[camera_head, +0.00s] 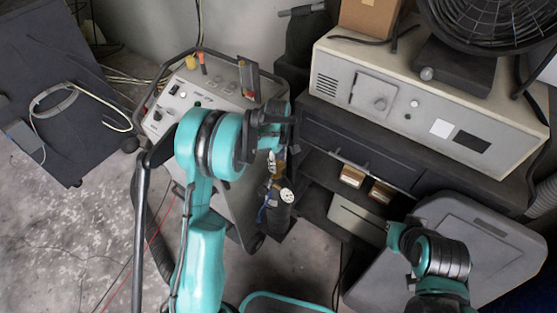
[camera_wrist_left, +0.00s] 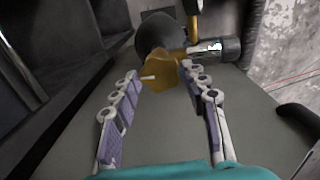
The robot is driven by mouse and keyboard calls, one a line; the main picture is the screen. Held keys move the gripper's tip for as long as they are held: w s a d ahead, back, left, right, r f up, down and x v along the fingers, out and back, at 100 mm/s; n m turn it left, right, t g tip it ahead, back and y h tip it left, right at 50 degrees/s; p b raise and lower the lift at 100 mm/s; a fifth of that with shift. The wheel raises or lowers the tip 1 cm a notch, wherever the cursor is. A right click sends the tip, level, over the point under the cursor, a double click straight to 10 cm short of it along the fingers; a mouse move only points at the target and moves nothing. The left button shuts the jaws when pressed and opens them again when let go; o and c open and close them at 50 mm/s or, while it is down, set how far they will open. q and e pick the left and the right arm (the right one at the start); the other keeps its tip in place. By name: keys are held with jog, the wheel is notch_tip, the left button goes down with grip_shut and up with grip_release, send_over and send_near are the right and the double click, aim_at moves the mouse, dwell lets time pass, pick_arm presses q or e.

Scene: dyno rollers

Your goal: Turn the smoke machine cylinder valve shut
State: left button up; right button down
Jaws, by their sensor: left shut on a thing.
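The dark smoke machine cylinder (camera_head: 279,216) stands upright beside the grey control cabinet, with a brass valve on its top. In the left wrist view the cylinder's dark rounded body (camera_wrist_left: 165,35) is behind the yellow-brass valve knob (camera_wrist_left: 163,74). My left gripper (camera_wrist_left: 164,79) has a finger on each side of the knob and is shut on it. In the head view my left gripper (camera_head: 276,158) comes down over the valve, and the wrist hides part of it. My right arm shows at the lower right, but I cannot make out its gripper.
The control cabinet (camera_head: 215,95) with knobs and a tube handle stands left of the cylinder. A beige machine (camera_head: 425,105) with a fan (camera_head: 490,22) on it stands at the right. A grey lidded bin (camera_head: 480,235) is below. Bare floor lies at the lower left, with thin cables.

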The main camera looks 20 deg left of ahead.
pick_arm(q)
jog(key=shift+m, duration=0.3)
jog(key=o, duration=1.2)
jog(key=shift+c, duration=0.2)
